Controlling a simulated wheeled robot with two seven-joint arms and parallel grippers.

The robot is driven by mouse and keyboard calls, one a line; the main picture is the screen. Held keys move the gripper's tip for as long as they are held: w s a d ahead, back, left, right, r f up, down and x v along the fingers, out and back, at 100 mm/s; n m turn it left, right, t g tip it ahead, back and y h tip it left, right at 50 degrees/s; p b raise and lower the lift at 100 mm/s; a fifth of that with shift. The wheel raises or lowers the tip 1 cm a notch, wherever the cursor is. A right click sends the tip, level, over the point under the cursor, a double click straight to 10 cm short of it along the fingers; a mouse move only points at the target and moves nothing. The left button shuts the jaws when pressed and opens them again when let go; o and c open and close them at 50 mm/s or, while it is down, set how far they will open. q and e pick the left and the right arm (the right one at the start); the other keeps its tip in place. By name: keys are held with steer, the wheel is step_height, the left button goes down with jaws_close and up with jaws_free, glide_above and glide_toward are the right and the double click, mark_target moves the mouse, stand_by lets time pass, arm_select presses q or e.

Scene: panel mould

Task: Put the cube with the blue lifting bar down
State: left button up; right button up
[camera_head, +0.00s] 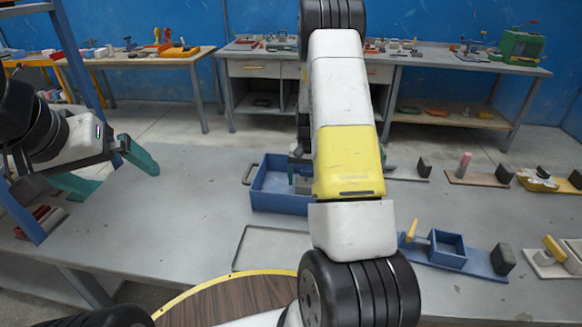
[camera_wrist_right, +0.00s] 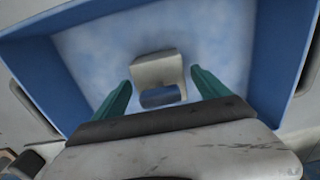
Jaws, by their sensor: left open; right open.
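The cube (camera_wrist_right: 157,67) is light grey with a blue lifting bar (camera_wrist_right: 160,97). In the right wrist view it sits inside a blue tray (camera_wrist_right: 275,60), on its pale blue floor. My right gripper (camera_wrist_right: 161,78) is open, with one green finger on each side of the cube and gaps between. In the head view the blue tray (camera_head: 280,203) stands on the table behind my right arm, which hides most of its right part and the right gripper. My left gripper (camera_head: 115,182) is open and empty over the table's left side.
A thin rectangular outline (camera_head: 240,247) lies on the grey table (camera_head: 180,225) in front of the tray. A blue fixture (camera_head: 447,252) with a square frame stands to the right, with several small boards around it. A round wooden surface (camera_head: 230,300) is nearest me. The table's middle left is clear.

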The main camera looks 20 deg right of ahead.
steer(key=shift+r, duration=0.1)
step_height(320, 180, up, 12)
steer(key=shift+f, duration=0.1)
steer(key=s+a+r+n+t+y, duration=0.1)
steer(key=s+a+r+t, duration=0.1)
steer(key=s+a+r, duration=0.45)
steer(key=s+a+r+n+t, duration=0.15)
steer(key=s+r, duration=0.25)
steer(key=r, duration=0.5)
steer(key=s+a+r+n+t, duration=0.1)
steer(key=s+a+r, duration=0.1)
steer(key=s, duration=0.6)
steer(key=s+a+r+n+t+y, duration=0.1)
steer(key=s+a+r+n, duration=0.1)
steer(key=s+a, duration=0.3)
steer(key=s+r, duration=0.1)
steer(key=s, duration=0.2)
steer(key=shift+s+a+t, duration=0.15)
steer(key=shift+s+t, duration=0.1)
steer(key=shift+t, duration=0.1)
steer(key=shift+n, duration=0.25)
